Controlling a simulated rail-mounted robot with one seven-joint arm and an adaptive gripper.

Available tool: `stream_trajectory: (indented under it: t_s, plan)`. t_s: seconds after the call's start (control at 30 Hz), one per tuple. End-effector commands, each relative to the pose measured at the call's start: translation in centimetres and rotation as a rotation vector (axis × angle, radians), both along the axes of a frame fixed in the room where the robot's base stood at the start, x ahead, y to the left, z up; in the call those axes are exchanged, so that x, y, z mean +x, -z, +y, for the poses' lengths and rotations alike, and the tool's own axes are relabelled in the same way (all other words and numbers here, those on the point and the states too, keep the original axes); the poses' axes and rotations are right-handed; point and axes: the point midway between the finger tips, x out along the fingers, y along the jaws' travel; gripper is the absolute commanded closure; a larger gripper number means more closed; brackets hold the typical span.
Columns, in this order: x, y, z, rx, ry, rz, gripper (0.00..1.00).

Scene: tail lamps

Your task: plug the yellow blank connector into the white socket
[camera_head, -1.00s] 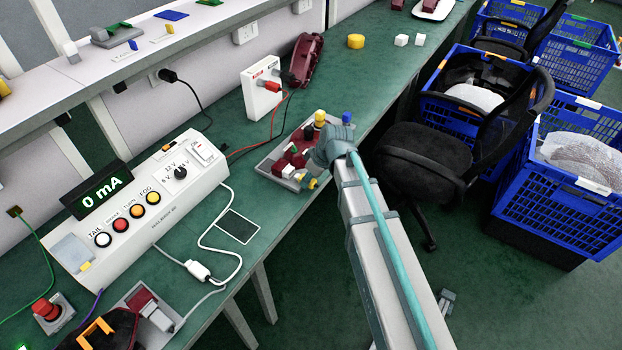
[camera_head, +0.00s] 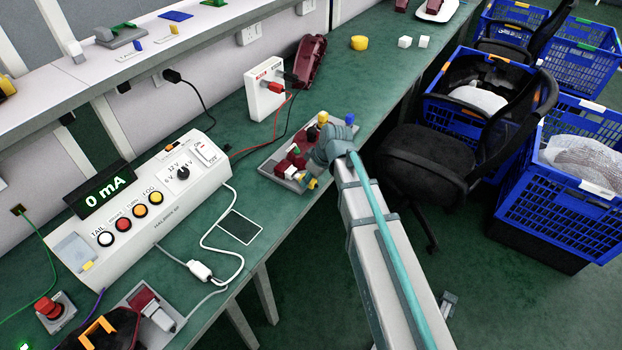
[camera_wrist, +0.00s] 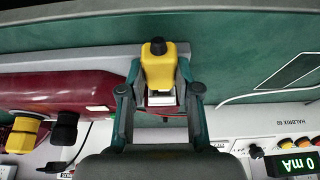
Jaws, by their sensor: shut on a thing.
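My gripper (camera_wrist: 158,88) is at the parts tray in the head view, where my arm hides most of it. In the wrist view its two fingers are closed on the sides of a yellow connector (camera_wrist: 158,67) with a black end. A pale block shows at the connector's lower end; I cannot tell whether it belongs to the connector. In the head view a bit of yellow (camera_head: 312,183) shows below my gripper. A white connector (camera_head: 200,271) on a white cable lies on the bench before the tester; I cannot tell whether it is the white socket.
The grey parts tray (camera_head: 262,168) holds several small coloured parts. The tester (camera_head: 150,205) reads 0 mA. A white box (camera_head: 264,92) with red and black plugs and a maroon lamp (camera_head: 310,62) stand behind. A chair (camera_head: 425,150) and blue crates (camera_head: 575,205) are at right.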

Motion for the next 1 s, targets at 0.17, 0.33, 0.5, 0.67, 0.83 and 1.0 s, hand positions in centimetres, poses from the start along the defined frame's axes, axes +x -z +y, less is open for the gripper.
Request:
stream_trajectory:
  t_s: [0.17, 0.33, 0.5, 0.67, 0.83, 1.0]
  plan:
    - [0.4, 0.0, 0.6, 0.0, -0.001, 0.0, 1.0]
    - [0.6, 0.0, 1.0, 0.0, -0.001, 0.0, 1.0]
    - [0.9, 0.0, 1.4, 0.0, -0.001, 0.0, 1.0]
    - [1.1, 0.0, 1.7, 0.0, 0.0, 0.0, 1.0]
    - [1.1, 0.0, 1.8, 0.0, 0.0, 0.0, 1.0]
    - [1.1, 0.0, 1.8, 0.001, 0.0, -0.001, 1.0]
